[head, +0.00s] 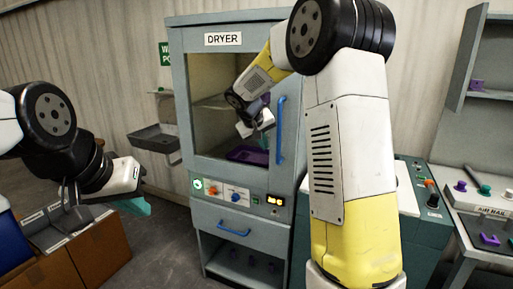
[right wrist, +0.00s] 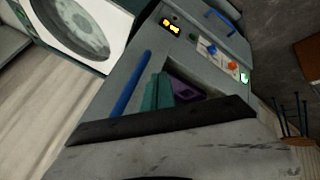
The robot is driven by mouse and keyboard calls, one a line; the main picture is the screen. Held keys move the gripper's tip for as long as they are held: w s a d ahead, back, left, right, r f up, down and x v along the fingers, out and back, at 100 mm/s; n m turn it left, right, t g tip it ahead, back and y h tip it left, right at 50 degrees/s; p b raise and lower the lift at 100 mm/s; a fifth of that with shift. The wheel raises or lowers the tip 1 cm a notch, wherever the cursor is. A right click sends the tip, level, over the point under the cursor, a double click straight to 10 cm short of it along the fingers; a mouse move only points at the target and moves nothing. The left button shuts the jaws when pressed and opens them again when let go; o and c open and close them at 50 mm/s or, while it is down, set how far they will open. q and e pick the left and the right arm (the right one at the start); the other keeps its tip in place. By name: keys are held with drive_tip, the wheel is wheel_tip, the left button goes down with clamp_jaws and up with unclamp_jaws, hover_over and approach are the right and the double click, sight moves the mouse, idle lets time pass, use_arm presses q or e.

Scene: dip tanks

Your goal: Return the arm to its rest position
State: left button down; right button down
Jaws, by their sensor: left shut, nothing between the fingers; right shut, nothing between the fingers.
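My right arm reaches up across the middle of the head view and bends down in front of the grey dryer (head: 183,100). Its gripper (head: 266,134) hangs before the dryer's window, left of the blue vertical handle (head: 281,130). In the right wrist view its teal fingers (right wrist: 157,92) are together and hold nothing, beside the blue handle (right wrist: 131,85). My left gripper (head: 138,206) is at the left, low, with teal fingers shut and empty. My right forearm hides part of the dryer's right side.
A purple thing (head: 248,155) lies behind the dryer's window. Dryer controls (head: 235,193) and a drawer (head: 235,228) are below. A bench (head: 480,205) with small purple and teal things stands right.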

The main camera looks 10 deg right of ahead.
drive_tip(key=v, duration=0.8)
drive_tip(key=s+f+m+y, duration=0.1)
drive_tip(key=s+f+y, duration=0.2)
drive_tip(key=s, duration=2.8)
drive_tip(key=y, duration=0.3)
drive_tip(key=shift+m, duration=0.3)
